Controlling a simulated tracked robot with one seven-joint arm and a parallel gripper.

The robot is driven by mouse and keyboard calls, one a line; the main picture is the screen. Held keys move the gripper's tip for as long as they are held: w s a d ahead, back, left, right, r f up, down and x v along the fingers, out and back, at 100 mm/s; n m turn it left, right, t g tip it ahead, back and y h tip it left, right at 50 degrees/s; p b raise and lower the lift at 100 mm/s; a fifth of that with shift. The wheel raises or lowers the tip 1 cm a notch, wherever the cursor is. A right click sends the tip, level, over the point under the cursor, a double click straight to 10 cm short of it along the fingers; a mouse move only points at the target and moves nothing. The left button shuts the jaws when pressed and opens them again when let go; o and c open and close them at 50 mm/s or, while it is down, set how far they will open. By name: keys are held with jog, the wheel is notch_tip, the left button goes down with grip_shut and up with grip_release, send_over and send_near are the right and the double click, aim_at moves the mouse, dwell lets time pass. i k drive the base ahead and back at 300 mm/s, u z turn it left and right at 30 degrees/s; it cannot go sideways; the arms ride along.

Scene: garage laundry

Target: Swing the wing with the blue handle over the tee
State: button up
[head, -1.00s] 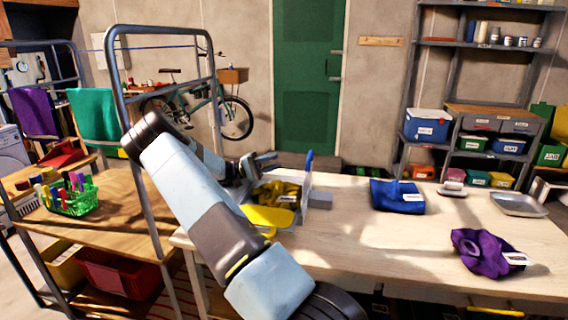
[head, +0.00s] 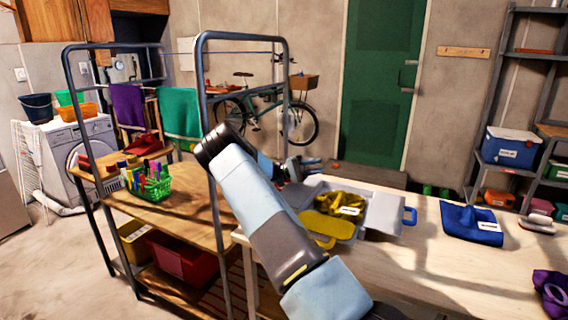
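A grey folding board (head: 350,240) lies at the left end of the pale table. A yellow tee (head: 342,201) with a white label is bunched on its middle. The wing with the blue handle (head: 382,221) lies opened out on the right, off the tee, its blue handle (head: 409,216) at the right edge. A flat yellow piece (head: 328,226) with a yellow loop (head: 325,243) is at the board's front left. My gripper (head: 306,167) is behind and left of the board, apart from the blue handle and seemingly empty. Its fingers are too small to judge.
A blue folded garment (head: 472,223) lies right of the board, a purple one (head: 553,293) at the right edge. My arm crosses the table's left end.

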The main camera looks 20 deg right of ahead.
aim_at(386, 214)
jog(key=k, duration=1.5)
